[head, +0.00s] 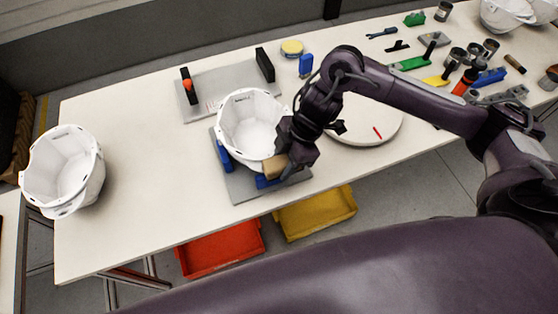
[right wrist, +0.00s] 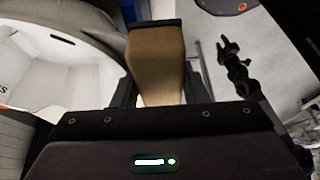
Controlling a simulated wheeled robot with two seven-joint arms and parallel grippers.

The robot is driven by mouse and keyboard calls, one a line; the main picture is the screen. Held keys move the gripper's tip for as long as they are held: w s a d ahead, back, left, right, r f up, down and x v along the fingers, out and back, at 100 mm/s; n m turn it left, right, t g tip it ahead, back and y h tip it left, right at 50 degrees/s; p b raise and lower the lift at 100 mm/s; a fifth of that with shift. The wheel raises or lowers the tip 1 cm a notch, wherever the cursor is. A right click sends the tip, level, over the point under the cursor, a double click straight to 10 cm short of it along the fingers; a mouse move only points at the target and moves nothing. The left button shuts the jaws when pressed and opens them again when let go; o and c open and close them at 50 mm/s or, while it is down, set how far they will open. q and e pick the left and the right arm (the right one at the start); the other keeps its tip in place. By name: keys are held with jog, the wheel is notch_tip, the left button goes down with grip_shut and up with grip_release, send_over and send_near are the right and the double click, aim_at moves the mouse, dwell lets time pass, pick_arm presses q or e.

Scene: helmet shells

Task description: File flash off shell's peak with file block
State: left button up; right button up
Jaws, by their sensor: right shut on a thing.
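A white helmet shell (head: 250,118) sits open side up on a grey plate with blue supports (head: 224,158) near the middle of the table. In the right wrist view the shell (right wrist: 60,70) fills the left side. My right gripper (head: 284,160) is at the shell's near right rim, shut on a tan file block (head: 274,166). The block also shows between the fingers in the right wrist view (right wrist: 157,65). The block is close against the rim; whether it touches cannot be told. The peak's flash is too small or hidden to see. My left gripper is not in view.
A second white shell (head: 62,172) is at the table's left end. Behind the held shell is a grey plate (head: 215,88) with black posts. A round white disc (head: 372,122) lies right of my gripper. Tools and cans crowd the table's right. Red (head: 222,250) and yellow (head: 316,212) bins are below.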

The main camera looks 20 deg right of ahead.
aim_at(270, 165)
jog(key=shift+a+f+p, duration=0.1)
jog(key=shift+a+p, duration=0.4)
jog(key=shift+a, duration=1.55)
jog(key=shift+d+f, duration=0.2)
jog(key=shift+d, duration=1.8)
jog(key=shift+a+p, duration=0.45)
jog(key=shift+a, duration=0.35)
jog(key=shift+a+p, duration=0.3)
jog(key=shift+a, duration=0.9)
jog(key=shift+d, duration=0.1)
jog(key=shift+d+f, duration=0.1)
jog(key=shift+d, duration=0.85)
